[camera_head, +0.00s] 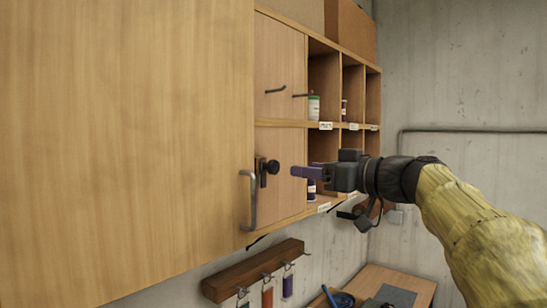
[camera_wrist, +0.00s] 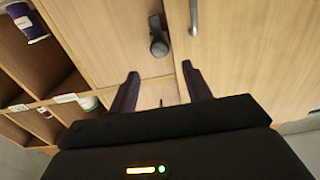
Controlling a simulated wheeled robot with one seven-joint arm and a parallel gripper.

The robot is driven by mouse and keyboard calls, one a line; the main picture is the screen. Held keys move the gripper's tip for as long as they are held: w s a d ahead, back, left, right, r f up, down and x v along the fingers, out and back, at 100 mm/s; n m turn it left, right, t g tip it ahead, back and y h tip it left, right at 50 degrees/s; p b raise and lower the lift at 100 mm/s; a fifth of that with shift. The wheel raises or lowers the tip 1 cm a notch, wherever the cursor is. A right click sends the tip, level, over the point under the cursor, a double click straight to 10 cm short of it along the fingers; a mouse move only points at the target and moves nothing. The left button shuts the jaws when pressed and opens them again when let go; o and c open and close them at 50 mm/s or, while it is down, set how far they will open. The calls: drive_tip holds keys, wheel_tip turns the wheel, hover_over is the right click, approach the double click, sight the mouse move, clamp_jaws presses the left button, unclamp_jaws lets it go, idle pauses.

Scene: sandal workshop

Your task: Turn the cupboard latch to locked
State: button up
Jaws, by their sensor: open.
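The cupboard latch (camera_head: 268,168) is a dark plate with a round knob at the edge of the wooden cupboard, beside the metal door handle (camera_head: 251,201). In the wrist view the latch (camera_wrist: 158,36) shows as a dark elongated piece with a rounded end, above the gap between my fingers. My gripper (camera_head: 298,172) is to the right of the latch in the head view, apart from it. In the wrist view the two dark fingers of my gripper (camera_wrist: 160,70) are spread with nothing between them. The large cupboard door (camera_head: 130,140) looks closed.
Open shelf compartments (camera_head: 323,75) with small containers, such as a white tub (camera_head: 314,107), are right of the latch. Two metal pegs (camera_head: 276,91) stick out above it. A wooden hook rack (camera_head: 252,270) hangs below. A workbench (camera_head: 415,285) stands at lower right.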

sight(276, 166)
drive_tip(key=p+x, duration=0.5)
drive_tip(key=x, duration=0.4)
drive_tip(key=shift+w+a+r, duration=0.15)
drive_tip(key=shift+w+a, duration=0.05)
drive_tip(key=shift+a, duration=0.05)
drive_tip(key=shift+w+a, duration=0.25)
drive_tip(key=shift+a, duration=0.05)
drive_tip(key=shift+c, duration=0.4)
drive_tip(key=c, duration=0.8)
